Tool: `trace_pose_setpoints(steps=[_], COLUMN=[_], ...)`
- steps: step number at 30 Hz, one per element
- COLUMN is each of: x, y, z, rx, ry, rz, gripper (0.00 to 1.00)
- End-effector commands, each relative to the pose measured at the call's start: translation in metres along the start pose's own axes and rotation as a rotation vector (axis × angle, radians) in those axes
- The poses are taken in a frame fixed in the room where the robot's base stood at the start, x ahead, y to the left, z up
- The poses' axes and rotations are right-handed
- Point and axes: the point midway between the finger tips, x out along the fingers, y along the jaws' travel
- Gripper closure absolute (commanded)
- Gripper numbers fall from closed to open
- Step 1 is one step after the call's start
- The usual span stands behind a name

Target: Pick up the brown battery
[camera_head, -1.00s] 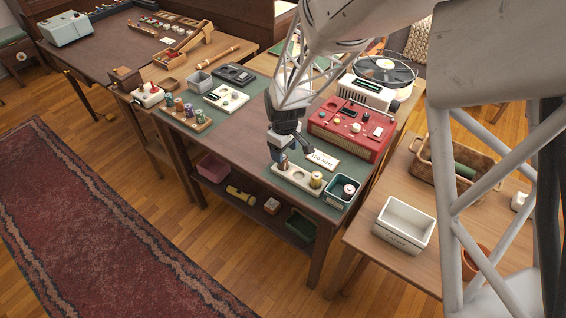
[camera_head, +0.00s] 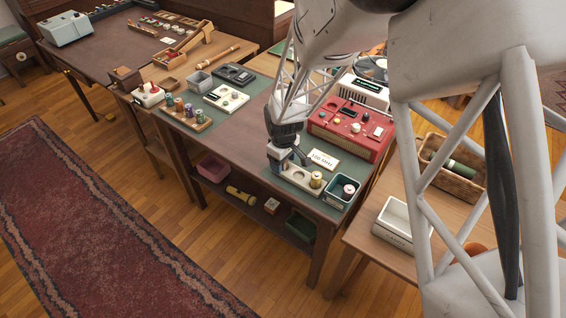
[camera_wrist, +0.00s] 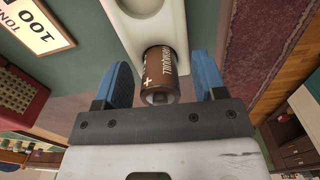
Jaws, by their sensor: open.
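The brown battery (camera_wrist: 160,71) shows in the wrist view, with pale lettering and a plus mark on its side. It stands in or on the end of a white holder (camera_wrist: 150,20) with round recesses. My gripper (camera_wrist: 163,80) is open, with one blue finger on each side of the battery, and a gap shows at both sides. In the head view my gripper (camera_head: 279,160) is low over the left end of the white holder (camera_head: 301,175) and hides the battery there.
A cream and gold battery (camera_head: 316,180) stands at the holder's right end. A dark bin (camera_head: 342,191) holding a battery is to the right. A "100" sign (camera_head: 324,160) and a red radio (camera_head: 350,128) lie behind. A wooden rack (camera_head: 188,116) holds several batteries at left.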

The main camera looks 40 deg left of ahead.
Motion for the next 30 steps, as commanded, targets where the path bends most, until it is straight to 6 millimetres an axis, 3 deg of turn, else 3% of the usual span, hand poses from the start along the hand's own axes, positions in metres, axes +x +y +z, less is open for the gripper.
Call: trace_pose_setpoints(steps=[17,28,30], x=[0.0009,0.0008,0.0006], y=[0.0001,0.0001,0.0002], z=[-0.0001,-0.0001,-0.0002], rx=[0.0,0.0,0.0], ry=[0.001,0.001,0.001], rz=[0.0,0.0,0.001], gripper=[0.36,0.92,0.92])
